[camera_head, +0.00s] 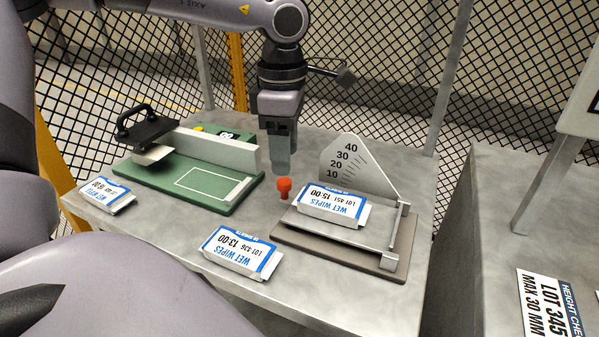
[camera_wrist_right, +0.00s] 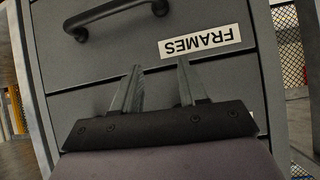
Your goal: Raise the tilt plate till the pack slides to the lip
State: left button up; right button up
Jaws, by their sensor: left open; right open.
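The tilt plate (camera_head: 362,232) lies low, close to flat, on its brown base (camera_head: 325,248). A wet wipes pack (camera_head: 332,205) rests on the plate's left part, apart from the raised lip (camera_head: 398,225) at the right end. A red knob (camera_head: 284,187) stands at the plate's left end. A scale (camera_head: 352,163) marked 10 to 40 stands behind the plate. My left gripper (camera_head: 280,168) points down just above the red knob, open and empty; its fingers overlap in this view. My right gripper (camera_wrist_right: 160,85) is open and empty in the right wrist view, before a grey drawer front.
Another wipes pack (camera_head: 241,252) lies in front of the plate, and one (camera_head: 107,194) at the table's left. A green sealer-like device (camera_head: 188,170) stands behind left. The drawer front bears a FRAMES label (camera_wrist_right: 199,41) and a handle (camera_wrist_right: 115,12). Mesh fencing (camera_head: 390,60) closes the back.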

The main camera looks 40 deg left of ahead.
aim_at(284, 180)
pick_arm(q)
jog(key=f, duration=0.6)
jog(key=shift+s+f+b, duration=0.2)
jog(key=shift+f+b, duration=0.2)
grip_shut()
